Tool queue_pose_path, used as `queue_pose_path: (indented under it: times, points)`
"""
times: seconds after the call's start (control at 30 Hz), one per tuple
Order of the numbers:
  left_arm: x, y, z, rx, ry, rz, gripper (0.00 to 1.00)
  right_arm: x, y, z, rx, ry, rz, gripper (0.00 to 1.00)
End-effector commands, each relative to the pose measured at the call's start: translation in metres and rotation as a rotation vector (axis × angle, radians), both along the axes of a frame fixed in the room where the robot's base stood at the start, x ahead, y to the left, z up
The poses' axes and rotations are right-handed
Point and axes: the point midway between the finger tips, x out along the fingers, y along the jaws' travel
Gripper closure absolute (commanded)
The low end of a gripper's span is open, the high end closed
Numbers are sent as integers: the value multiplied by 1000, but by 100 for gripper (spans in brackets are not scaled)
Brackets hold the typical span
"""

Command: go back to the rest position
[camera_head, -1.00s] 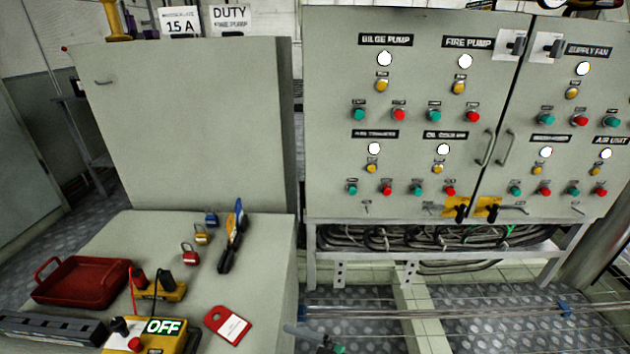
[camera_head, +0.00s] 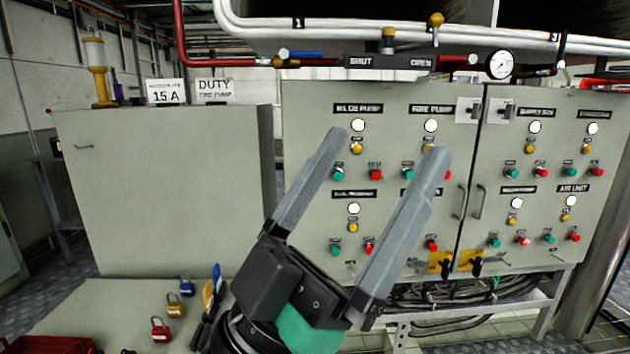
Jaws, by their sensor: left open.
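My left gripper (camera_head: 388,155) is in the camera_head view. Its two long grey fingers point up and are spread wide apart, with nothing between them. It is in front of the grey control cabinet (camera_head: 385,285) and covers some of the cabinet's buttons and labels. I cannot tell how far it is from the cabinet face. My right gripper is not in view.
A grey worktop (camera_head: 110,305) at the lower left carries several small padlocks (camera_head: 176,306), blue-and-yellow-handled tools (camera_head: 211,295) and a red tray (camera_head: 45,345). Pipes with a gauge (camera_head: 499,65) run above the cabinet. Cables (camera_head: 450,293) hang below it.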

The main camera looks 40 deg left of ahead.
Motion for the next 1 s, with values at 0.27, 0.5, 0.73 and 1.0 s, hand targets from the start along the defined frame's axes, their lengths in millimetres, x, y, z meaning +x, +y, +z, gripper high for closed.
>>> queue_pose_path:
  times: [0.27,0.5,0.73,1.0]
  points:
    - [-27,28,-10,-32,62,115,0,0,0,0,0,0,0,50]
    - [-26,27,-4,-30,61,113,0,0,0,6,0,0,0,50]
    - [-26,27,67,-29,61,112,0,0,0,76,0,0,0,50]
    - [-26,27,202,-29,60,112,0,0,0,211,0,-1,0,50]
